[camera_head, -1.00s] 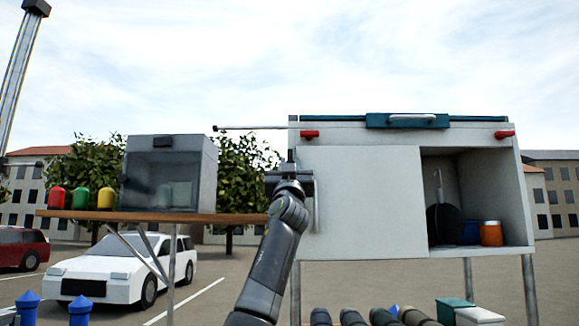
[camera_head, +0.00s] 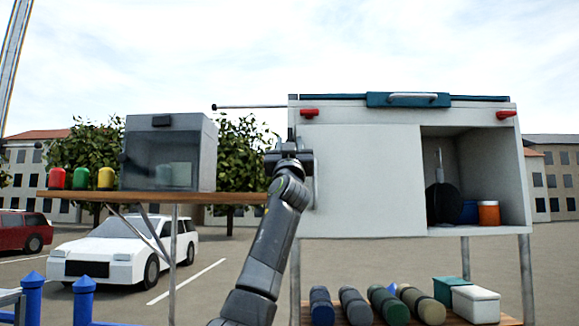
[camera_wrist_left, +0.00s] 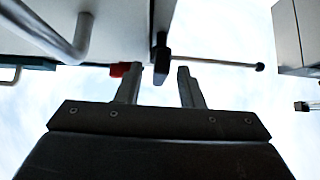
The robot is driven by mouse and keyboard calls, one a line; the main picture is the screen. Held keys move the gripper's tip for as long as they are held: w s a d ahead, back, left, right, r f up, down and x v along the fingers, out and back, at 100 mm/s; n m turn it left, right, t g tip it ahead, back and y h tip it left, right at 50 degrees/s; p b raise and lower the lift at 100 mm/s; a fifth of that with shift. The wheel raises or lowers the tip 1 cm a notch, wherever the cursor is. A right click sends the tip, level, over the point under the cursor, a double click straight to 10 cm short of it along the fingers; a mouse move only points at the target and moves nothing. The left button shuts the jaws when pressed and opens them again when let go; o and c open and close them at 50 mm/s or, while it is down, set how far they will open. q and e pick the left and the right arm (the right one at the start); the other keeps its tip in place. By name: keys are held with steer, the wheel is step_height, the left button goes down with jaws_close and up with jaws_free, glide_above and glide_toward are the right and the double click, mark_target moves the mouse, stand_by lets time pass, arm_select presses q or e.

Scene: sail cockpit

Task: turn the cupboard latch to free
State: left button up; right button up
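The white cupboard (camera_head: 365,180) stands right of centre, with a pale door panel over its left part and its right part open. My left gripper (camera_head: 290,143) is raised at the cupboard's left front edge. In the left wrist view the gripper (camera_wrist_left: 160,84) is open, its fingers apart and nothing clasped. A black latch-like piece (camera_wrist_left: 162,60) at the cupboard's edge shows between the fingertips; I cannot tell whether they touch it. A red tab (camera_head: 309,113) sits at the upper left corner and also shows beside the left finger (camera_wrist_left: 119,69). My right gripper is not in view.
A thin rod (camera_head: 250,106) sticks out left from the cupboard top. A bar handle (camera_wrist_left: 75,38) is close on the door. A shelf (camera_head: 150,197) with a grey box (camera_head: 170,150) stands left. Rolled bundles (camera_head: 385,305) lie below the cupboard.

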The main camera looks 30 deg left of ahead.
arm_select(q)
steer(key=b+v, duration=0.9)
steer(key=v, duration=0.8)
steer(key=shift+w, duration=0.1)
